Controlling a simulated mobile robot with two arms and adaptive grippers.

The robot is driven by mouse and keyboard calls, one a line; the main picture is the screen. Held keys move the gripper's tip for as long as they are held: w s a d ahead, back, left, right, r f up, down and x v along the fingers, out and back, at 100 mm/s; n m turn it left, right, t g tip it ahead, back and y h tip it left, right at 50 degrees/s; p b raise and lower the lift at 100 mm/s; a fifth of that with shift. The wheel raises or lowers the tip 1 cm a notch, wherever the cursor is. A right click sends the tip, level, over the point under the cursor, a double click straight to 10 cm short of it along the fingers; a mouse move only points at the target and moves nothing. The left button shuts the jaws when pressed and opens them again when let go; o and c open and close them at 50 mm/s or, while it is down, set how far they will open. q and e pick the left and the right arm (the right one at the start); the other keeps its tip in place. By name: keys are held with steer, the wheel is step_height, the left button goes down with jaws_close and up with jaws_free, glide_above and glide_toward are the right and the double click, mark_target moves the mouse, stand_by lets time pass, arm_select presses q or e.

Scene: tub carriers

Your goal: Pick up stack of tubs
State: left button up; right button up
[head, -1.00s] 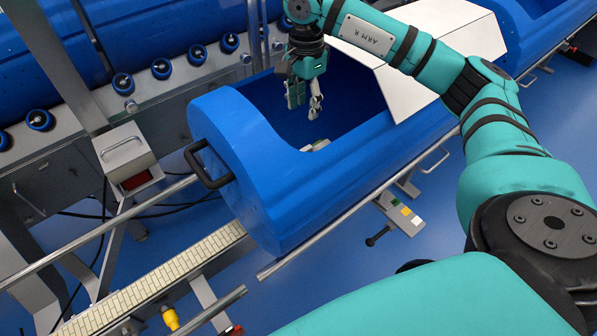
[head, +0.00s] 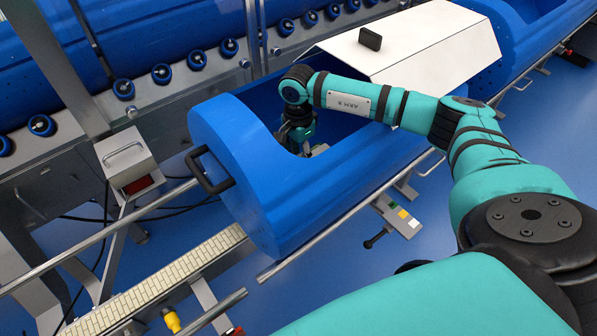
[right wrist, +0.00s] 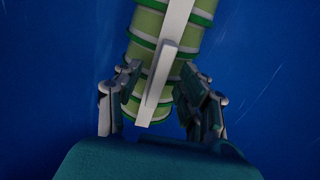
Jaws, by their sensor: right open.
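The stack of tubs (right wrist: 150,78), pale green with darker green and white bands, lies inside the blue carrier (head: 222,140). A light grey bar (right wrist: 158,80) runs along the top of the stack. In the right wrist view my right gripper (right wrist: 160,98) is open, with one finger on each side of the stack's near end. I cannot tell whether the fingers touch it. Only a small pale part of the contents (head: 318,149) shows there. My left gripper is not in view.
A white lid (head: 415,45) with a dark handle (head: 370,38) covers the carrier's far part. The carrier's blue walls stand close around my right gripper. A rail with rollers (head: 162,74) runs behind. A conveyor track (head: 170,280) lies at the front left.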

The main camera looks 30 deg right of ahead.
steer(key=shift+f, duration=0.5)
jaws_close()
steer(key=shift+w+r, duration=0.15)
steer(key=shift+r, duration=0.05)
